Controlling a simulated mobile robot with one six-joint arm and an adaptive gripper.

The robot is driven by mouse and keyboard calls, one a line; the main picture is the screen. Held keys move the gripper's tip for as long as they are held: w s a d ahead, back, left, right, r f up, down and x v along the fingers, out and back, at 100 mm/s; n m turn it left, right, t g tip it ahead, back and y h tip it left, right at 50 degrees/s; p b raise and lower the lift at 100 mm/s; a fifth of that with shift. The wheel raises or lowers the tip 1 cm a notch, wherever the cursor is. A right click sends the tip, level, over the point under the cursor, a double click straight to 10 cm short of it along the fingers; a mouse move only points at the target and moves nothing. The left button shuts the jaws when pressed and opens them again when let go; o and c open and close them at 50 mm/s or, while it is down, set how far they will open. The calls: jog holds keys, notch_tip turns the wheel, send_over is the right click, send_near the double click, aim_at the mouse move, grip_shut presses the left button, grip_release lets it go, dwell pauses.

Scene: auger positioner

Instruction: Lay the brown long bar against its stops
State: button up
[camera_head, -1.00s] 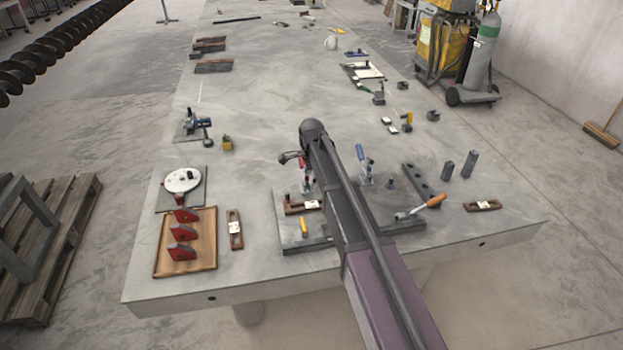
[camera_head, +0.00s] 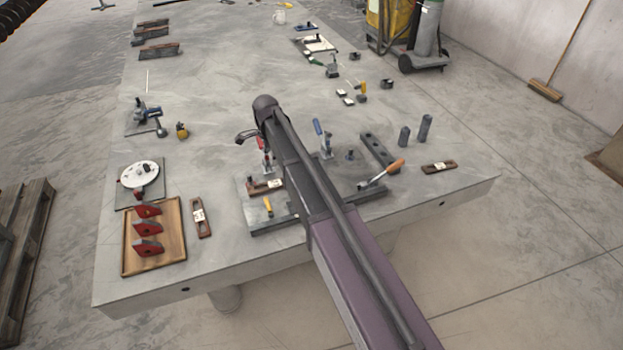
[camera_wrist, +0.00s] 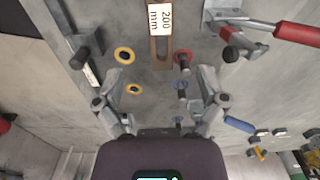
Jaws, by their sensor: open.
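A brown slotted bar with a white "200 mm" label (camera_wrist: 160,18) shows at the top middle of the wrist view. A brown labelled bar (camera_head: 265,187) lies on the dark fixture plate (camera_head: 262,226) in the head view, beside the red-handled clamp (camera_head: 262,150); it looks like the same one. My gripper (camera_wrist: 160,105) is open and empty, its fingers spread to either side below the bar in the picture. Yellow-ringed pins (camera_wrist: 124,55) stand left of the bar and a red-ringed pin (camera_wrist: 183,58) right of it. My arm hides part of the plate.
Other brown labelled bars lie at the left (camera_head: 201,217) and right (camera_head: 438,167) of the table. A wooden tray (camera_head: 128,262) holds red pieces. A blue-handled clamp (camera_head: 321,135), an orange-handled tool (camera_head: 385,174) and two dark posts (camera_head: 425,127) stand or lie nearby.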

jog(key=s+d+n, duration=1.4)
jog(key=s+d, duration=0.8)
jog(key=s, duration=0.4)
jog(key=shift+d+n, duration=0.4)
jog(key=shift+w, duration=0.1)
